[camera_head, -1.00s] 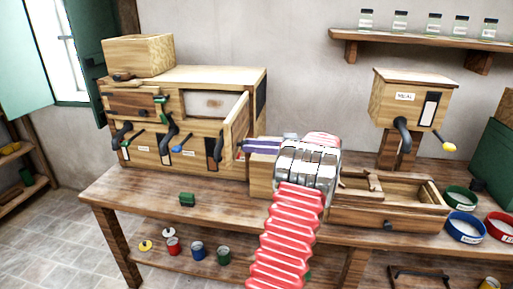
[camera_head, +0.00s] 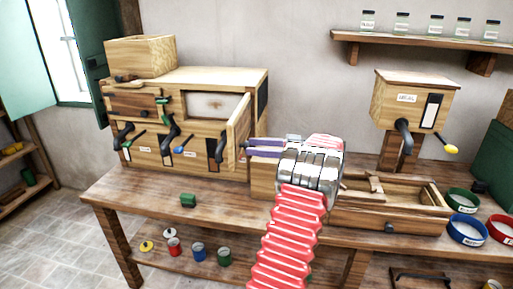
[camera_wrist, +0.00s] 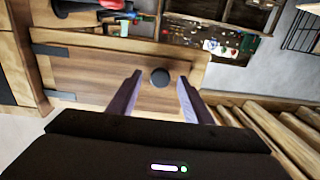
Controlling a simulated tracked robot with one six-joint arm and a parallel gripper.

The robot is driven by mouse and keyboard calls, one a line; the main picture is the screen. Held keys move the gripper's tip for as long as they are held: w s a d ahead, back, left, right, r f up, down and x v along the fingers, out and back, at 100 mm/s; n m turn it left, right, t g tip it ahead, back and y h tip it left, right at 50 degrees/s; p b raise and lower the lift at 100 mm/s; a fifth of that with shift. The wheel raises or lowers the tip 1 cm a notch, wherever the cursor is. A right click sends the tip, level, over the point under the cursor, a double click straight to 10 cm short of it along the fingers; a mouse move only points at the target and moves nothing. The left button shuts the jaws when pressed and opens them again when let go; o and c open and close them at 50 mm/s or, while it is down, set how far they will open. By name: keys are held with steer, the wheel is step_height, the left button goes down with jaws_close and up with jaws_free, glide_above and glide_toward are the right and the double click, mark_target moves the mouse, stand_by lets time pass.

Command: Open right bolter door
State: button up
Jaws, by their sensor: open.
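The bolter (camera_head: 205,78) is a pale wooden cabinet on the left of the bench. Its right door (camera_head: 239,130) stands swung out from the front, and the pale compartment (camera_head: 215,103) behind it shows. In the wrist view the door's plank face (camera_wrist: 95,75) has a round black knob (camera_wrist: 160,77). My gripper (camera_head: 244,148) is open close to the door's outer face, at its free-edge side. In the wrist view its two purple fingertips (camera_wrist: 159,80) stand on either side of the knob, with a gap on each side.
A wooden drawer tray (camera_head: 390,222) and coloured round tins (camera_head: 466,228) lie right of my arm. A boxed mill with a crank (camera_head: 410,100) stands behind. A small green block (camera_head: 188,200) is on the bench front, where the surface is mostly clear.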

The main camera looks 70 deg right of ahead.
steer(key=s+d, duration=0.2)
steer(key=s, duration=1.1)
steer(key=shift+s, duration=0.2)
steer(key=shift+s, duration=0.15)
